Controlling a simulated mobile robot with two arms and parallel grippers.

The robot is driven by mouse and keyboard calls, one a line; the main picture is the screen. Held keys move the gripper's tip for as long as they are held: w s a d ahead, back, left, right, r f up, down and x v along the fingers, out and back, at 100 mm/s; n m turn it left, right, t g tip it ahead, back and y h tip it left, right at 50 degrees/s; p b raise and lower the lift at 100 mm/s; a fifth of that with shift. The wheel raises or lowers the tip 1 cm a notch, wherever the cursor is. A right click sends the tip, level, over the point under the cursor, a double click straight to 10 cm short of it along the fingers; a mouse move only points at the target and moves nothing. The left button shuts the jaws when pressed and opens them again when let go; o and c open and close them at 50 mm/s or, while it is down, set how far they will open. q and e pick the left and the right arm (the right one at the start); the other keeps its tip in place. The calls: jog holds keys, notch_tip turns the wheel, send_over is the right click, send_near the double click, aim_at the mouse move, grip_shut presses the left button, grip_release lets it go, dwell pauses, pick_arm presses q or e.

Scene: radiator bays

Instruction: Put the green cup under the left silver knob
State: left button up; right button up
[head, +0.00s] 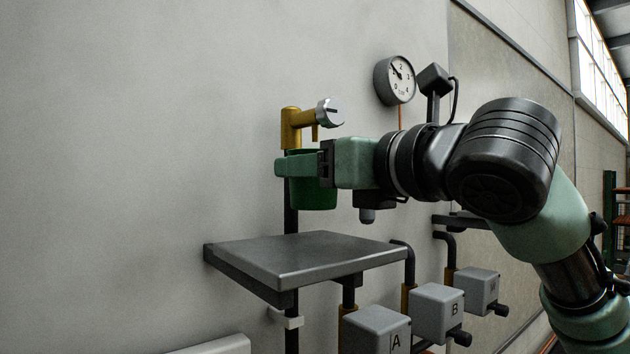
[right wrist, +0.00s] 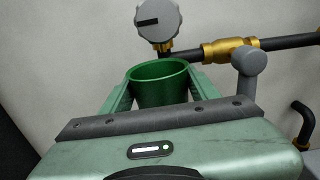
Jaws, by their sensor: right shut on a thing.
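The green cup (head: 314,193) is upright in my right gripper (head: 298,166), above the grey shelf and apart from it. In the right wrist view the cup (right wrist: 160,82) sits between the two fingers of the right gripper (right wrist: 158,90). The silver knob (head: 329,112) is on a brass valve (head: 293,127) on the wall, just above the cup. In the right wrist view the knob (right wrist: 158,22) shows above the cup's rim, with its brass spout partly hidden behind the cup. My left gripper is in neither view.
The grey shelf (head: 300,258) below the cup is bare. A round gauge (head: 395,80) hangs on the wall to the right. Dark pipes run along the wall.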

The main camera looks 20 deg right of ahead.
aim_at(330, 198)
notch_tip(330, 198, down, 3)
jog(key=shift+r+p, duration=0.1)
jog(key=shift+p, duration=0.5)
jog(key=shift+d+f, duration=0.1)
jog(key=shift+f, duration=0.3)
jog(key=shift+f, duration=0.1)
jog(key=o, duration=1.3)
jog(key=shift+o, duration=0.2)
